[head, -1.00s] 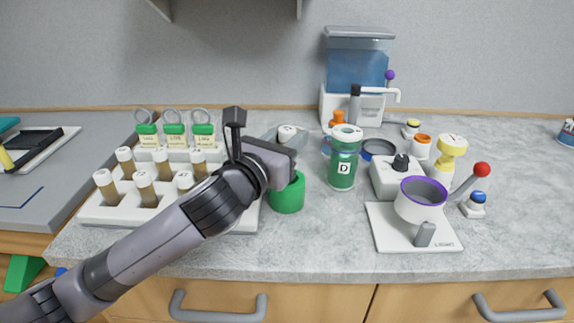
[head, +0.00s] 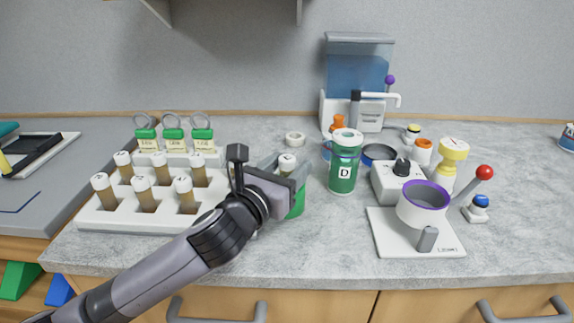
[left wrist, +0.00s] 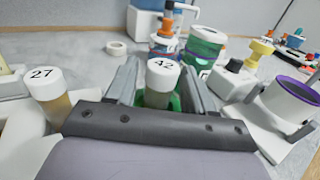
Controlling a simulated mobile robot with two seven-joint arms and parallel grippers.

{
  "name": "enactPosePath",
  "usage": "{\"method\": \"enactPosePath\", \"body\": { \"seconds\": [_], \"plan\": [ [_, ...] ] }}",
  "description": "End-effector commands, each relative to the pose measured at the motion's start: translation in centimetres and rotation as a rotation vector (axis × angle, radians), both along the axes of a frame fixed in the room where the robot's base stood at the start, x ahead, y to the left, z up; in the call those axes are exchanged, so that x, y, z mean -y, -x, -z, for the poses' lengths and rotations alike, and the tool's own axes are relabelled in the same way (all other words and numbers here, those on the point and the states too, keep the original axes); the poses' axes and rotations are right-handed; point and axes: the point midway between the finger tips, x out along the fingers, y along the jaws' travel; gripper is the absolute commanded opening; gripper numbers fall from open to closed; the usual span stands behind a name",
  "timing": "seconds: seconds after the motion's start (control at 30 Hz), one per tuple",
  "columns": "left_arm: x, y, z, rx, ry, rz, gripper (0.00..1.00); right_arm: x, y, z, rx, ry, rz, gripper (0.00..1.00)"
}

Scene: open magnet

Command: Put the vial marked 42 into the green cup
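The vial marked 42 (left wrist: 162,78) stands upright between the fingers of my left gripper (left wrist: 162,88). Small gaps with green behind show on both sides of it, so the fingers look open around it. In the head view its white cap (head: 287,160) shows just above the green cup (head: 298,202). The cup (left wrist: 174,103) also shows around the vial's lower part in the left wrist view. The vial's lower end appears to be inside the cup, but the hand hides its bottom. My left gripper (head: 284,168) is over the cup. My right gripper is not in view.
A white rack (head: 100,217) with several vials stands left, including one marked 27 (left wrist: 48,84). A green jar marked D (head: 343,172) stands close right of the cup. A white stand with a purple-rimmed cup (head: 424,203) is farther right. A white ring (head: 295,138) lies behind.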

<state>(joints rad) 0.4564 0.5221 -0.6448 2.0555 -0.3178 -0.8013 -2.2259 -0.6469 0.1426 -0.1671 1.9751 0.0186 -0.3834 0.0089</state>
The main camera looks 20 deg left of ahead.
Motion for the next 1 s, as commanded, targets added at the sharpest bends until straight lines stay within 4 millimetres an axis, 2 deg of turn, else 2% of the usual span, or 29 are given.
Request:
{"method": "enactPosePath", "body": {
  "seconds": [0.27,0.43,0.57,1.0],
  "plan": [
    [0.0,0.0,0.0,0.000,0.000,0.000,0.60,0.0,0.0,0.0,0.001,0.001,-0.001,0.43],
    [0.0,0.1,-1.0,0.001,0.002,0.000,0.60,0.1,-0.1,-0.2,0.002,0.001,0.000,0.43],
    [-0.4,1.7,-0.7,0.000,-0.003,0.000,0.60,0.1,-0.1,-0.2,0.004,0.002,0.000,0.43],
    [-1.8,9.2,-0.7,-0.002,-0.001,0.001,0.60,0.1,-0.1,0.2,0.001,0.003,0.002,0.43]
  ]
}}
